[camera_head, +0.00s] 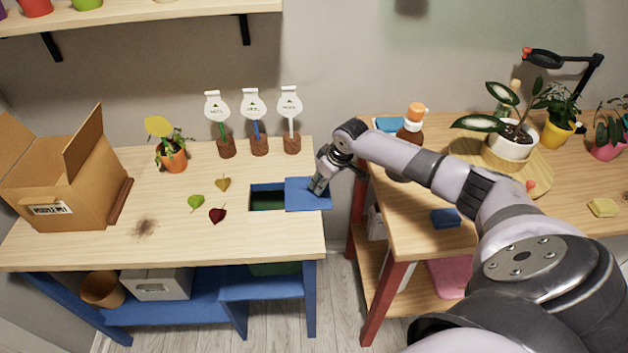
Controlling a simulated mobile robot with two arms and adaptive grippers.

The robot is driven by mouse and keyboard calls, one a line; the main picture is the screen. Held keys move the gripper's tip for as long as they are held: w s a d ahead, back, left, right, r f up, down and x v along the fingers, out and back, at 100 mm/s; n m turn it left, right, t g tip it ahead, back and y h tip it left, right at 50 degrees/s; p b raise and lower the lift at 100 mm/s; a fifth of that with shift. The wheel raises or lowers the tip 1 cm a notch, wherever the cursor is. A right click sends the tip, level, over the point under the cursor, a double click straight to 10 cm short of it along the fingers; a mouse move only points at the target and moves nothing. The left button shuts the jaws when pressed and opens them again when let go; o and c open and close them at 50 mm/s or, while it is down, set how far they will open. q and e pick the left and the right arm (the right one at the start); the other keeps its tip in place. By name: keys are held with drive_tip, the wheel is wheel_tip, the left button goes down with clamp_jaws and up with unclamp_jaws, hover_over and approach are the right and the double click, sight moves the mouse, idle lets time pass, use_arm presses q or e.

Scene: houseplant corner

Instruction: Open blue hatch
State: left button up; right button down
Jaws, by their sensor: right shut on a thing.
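The blue hatch (304,194) is a flat blue panel at the right end of the left table (150,252). It lies to the right of a rectangular opening (267,198) in the tabletop, which shows dark green inside. The opening is partly uncovered. My right gripper (316,186) is over the right part of the hatch, with its fingers down at the panel and shut on it. The exact grip point is hidden by the fingers. My left gripper is not in view.
A potted plant (173,158), three labelled markers (259,143) and an open cardboard box (60,180) stand on the same table. The right table (400,236), with plants and a bottle (412,130), is across a narrow gap.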

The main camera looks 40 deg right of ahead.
drive_tip(key=shift+w+a, duration=0.15)
drive_tip(key=shift+a, duration=0.15)
drive_tip(key=c, duration=1.6)
unclamp_jaws()
drive_tip(key=shift+w+a, duration=0.15)
drive_tip(key=shift+a, duration=0.05)
drive_tip(key=shift+o, duration=1)
drive_tip(key=shift+d, duration=0.1)
drive_tip(key=v, duration=1.2)
drive_tip(key=shift+f, duration=0.15)
